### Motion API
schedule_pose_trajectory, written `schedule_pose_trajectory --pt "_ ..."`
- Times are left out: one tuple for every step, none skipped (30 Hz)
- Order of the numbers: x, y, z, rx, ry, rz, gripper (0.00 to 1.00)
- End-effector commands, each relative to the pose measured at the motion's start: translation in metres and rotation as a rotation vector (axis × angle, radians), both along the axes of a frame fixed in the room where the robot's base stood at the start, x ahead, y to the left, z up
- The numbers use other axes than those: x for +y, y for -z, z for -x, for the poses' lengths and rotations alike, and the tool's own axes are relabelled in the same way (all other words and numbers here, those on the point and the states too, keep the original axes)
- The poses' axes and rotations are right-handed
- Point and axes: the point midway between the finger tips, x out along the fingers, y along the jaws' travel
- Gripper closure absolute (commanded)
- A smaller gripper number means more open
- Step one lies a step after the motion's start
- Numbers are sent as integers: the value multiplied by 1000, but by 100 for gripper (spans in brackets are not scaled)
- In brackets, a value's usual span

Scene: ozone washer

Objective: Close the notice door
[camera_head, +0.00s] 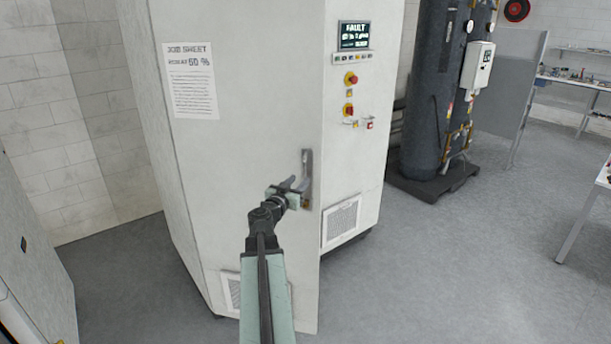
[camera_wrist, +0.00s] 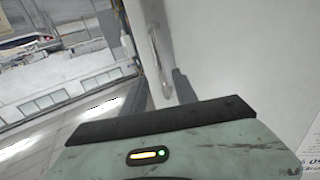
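The notice door (camera_head: 240,140) is a tall pale grey cabinet door with a printed job sheet (camera_head: 191,81) on it. It appears to stand ajar, its lower right corner reaching forward of the control panel face. Its upright metal handle (camera_head: 307,170) is near the right edge. My gripper (camera_head: 292,187) is at the handle's lower part. In the wrist view my gripper (camera_wrist: 160,92) has its two dark fingers apart, with the handle (camera_wrist: 157,58) showing between and beyond them. I cannot tell whether they touch it. The job sheet's edge shows at lower right (camera_wrist: 312,152).
The control panel face (camera_head: 372,125) right of the door has a fault screen (camera_head: 354,36), knobs and a vent. A dark tank (camera_head: 432,90) stands on a pallet behind it. A grey cabinet (camera_head: 30,245) is at left. The floor at right (camera_head: 450,270) is clear.

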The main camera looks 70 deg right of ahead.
Motion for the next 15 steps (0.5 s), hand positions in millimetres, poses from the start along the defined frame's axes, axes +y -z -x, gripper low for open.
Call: schedule_pose_trajectory --pt "-11 0 0 0 1 0 65" --pt "-17 0 0 0 1 0 65" --pt "-25 0 0 0 0 0 65" --pt "-31 0 0 0 1 0 65" --pt "-37 0 1 0 1 0 65" --pt "-44 0 2 0 1 0 65" --pt "-50 0 2 0 0 0 65" --pt "-54 0 2 0 0 0 65" --pt "-58 0 2 0 -1 0 65" --pt "-60 0 3 0 -1 1 65" --pt "-61 0 3 0 -1 1 65" --pt "-62 0 3 0 -1 1 65" --pt "-62 0 4 0 -1 1 65" --pt "-62 0 4 0 -2 1 65" --pt "-61 0 4 0 -2 1 65"
